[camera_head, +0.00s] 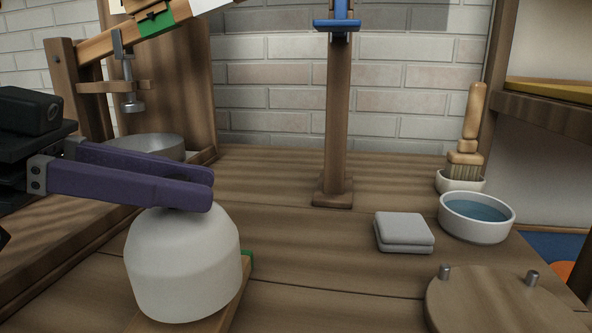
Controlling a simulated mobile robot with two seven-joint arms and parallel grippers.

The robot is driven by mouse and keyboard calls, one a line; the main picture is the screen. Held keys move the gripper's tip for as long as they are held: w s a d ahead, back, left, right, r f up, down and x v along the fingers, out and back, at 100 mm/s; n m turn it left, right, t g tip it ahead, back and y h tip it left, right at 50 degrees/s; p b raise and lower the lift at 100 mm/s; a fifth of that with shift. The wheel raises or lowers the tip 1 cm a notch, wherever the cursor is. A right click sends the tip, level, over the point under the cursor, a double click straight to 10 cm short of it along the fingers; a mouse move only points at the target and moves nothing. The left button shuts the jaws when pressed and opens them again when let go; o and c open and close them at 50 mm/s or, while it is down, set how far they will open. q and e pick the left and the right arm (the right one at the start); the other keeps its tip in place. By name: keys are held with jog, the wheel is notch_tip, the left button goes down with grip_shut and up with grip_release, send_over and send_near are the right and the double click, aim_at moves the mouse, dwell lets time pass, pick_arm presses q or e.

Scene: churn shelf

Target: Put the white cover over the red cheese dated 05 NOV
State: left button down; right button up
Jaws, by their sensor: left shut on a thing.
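The white cover (184,268) is a rounded dome at the lower left. My left gripper (205,188) comes in from the left with purple fingers at the top of the cover. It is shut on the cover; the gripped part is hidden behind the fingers. The cover stands upright over or just above a light wooden board (226,315) with a green end (247,262); I cannot tell whether it touches. No red cheese and no 05 NOV date show. Whatever is under the cover is hidden. My right gripper is not in view.
A wooden post (338,120) stands at the back middle. A grey folded cloth (404,232), a water bowl (476,217), a brush (467,140) in a small dish and a round wooden lid (500,303) are at the right. A metal pan (150,147) sits behind my gripper. The middle tabletop is clear.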

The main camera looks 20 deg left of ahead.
pick_arm(q)
jog(key=shift+f+b, duration=0.55)
jog(key=shift+f, duration=0.05)
dwell(0.3)
jog(key=c, duration=0.5)
grip_release()
jog(key=shift+c, duration=0.2)
